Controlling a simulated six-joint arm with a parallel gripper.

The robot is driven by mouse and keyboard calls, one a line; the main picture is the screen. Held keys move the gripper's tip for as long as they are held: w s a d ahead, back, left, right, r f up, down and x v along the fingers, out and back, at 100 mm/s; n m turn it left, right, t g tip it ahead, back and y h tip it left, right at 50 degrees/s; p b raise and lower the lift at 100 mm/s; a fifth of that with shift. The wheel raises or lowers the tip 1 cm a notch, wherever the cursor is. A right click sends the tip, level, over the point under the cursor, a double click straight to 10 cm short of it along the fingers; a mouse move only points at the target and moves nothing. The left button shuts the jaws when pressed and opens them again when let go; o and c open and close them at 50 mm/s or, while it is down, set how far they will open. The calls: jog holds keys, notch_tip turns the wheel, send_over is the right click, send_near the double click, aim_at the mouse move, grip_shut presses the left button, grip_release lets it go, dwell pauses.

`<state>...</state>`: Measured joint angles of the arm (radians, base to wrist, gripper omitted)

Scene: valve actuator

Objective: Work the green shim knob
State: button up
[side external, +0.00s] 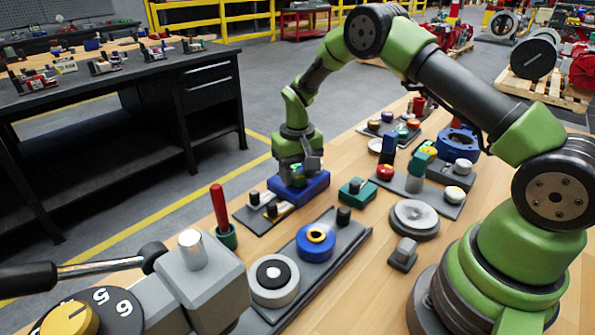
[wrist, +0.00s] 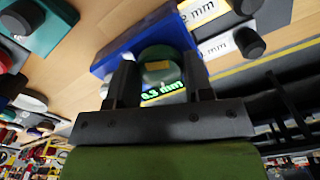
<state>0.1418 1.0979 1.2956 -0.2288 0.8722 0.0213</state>
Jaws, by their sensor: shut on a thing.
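The green shim knob (wrist: 160,60) sits on a blue base block (wrist: 120,55) and has a small yellow mark. A label in green figures, apparently "0.3 mm", shows just in front of it in the wrist view. My gripper (wrist: 160,75) has one finger on each side of the knob and is shut on it. In the side view my gripper (side external: 298,166) points down over the blue block (side external: 305,190). There the knob (side external: 297,174) shows only as a small green patch between the fingers.
A dark plate with black knobs (side external: 270,208) and "mm" labels lies beside the blue block. A teal block with a black knob (side external: 355,188) stands to its right. A red-handled lever (side external: 219,208) rises at the front left. Bare wood (side external: 345,160) shows behind the teal block.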

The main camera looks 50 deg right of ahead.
aim_at(297, 174)
jog(key=m, duration=1.1)
jog(key=shift+m, duration=0.3)
dwell(0.4)
jog(key=o, duration=0.9)
jog(key=shift+r, duration=0.1)
notch_tip(297, 174, up, 9)
jog(key=shift+r, duration=0.4)
